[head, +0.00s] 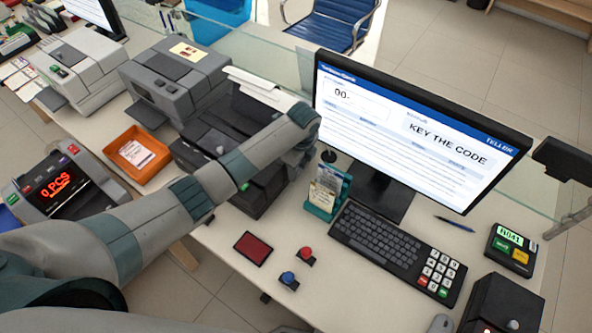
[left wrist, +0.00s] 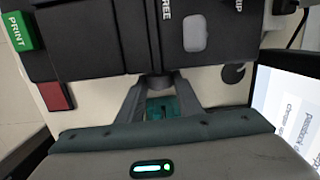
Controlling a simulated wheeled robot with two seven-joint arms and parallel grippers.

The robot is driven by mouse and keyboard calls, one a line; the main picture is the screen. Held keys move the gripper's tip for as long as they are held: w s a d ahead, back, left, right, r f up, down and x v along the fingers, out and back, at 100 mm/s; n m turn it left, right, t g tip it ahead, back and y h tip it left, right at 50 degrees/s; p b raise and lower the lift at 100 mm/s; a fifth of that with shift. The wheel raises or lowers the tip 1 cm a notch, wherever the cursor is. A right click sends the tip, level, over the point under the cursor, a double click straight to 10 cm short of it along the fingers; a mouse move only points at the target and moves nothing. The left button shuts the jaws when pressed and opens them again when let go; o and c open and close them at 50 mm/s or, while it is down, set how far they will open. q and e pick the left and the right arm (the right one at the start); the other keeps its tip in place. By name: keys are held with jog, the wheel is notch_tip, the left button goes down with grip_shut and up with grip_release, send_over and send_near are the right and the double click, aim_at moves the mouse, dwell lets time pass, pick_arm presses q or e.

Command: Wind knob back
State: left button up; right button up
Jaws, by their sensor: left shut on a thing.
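The black printer (head: 213,136) stands on the counter in the head view, partly behind my left arm. In the left wrist view its dark body (left wrist: 100,40) fills the top, with a green PRINT button (left wrist: 21,31), the word FREE and a grey pad (left wrist: 195,33). A dark round knob (left wrist: 157,81) juts from the printer's edge. My left gripper (left wrist: 158,88) is shut on this knob, with one finger on each side. In the head view my own wrist hides the knob and the fingertips. My right gripper is not in view.
A teal leaflet holder (head: 325,192) stands close to my left wrist. The monitor (head: 410,130) and keyboard (head: 380,238) are to the right. A dark red pad (head: 253,248), red-topped stamp (head: 306,254) and blue-topped stamp (head: 288,279) lie in front. An orange tray (head: 137,153) is left.

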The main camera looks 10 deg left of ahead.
pick_arm(q)
jog(key=shift+w+d+f+g+y+b, duration=0.1)
jog(key=shift+g+y+b, duration=0.3)
jog(key=shift+g, duration=0.6)
jog(key=o, duration=1)
jog(key=shift+o, duration=0.2)
jog(key=shift+w, duration=0.1)
notch_tip(320, 180, up, 17)
jog(key=w+d+b, duration=0.2)
jog(key=shift+d, duration=0.4)
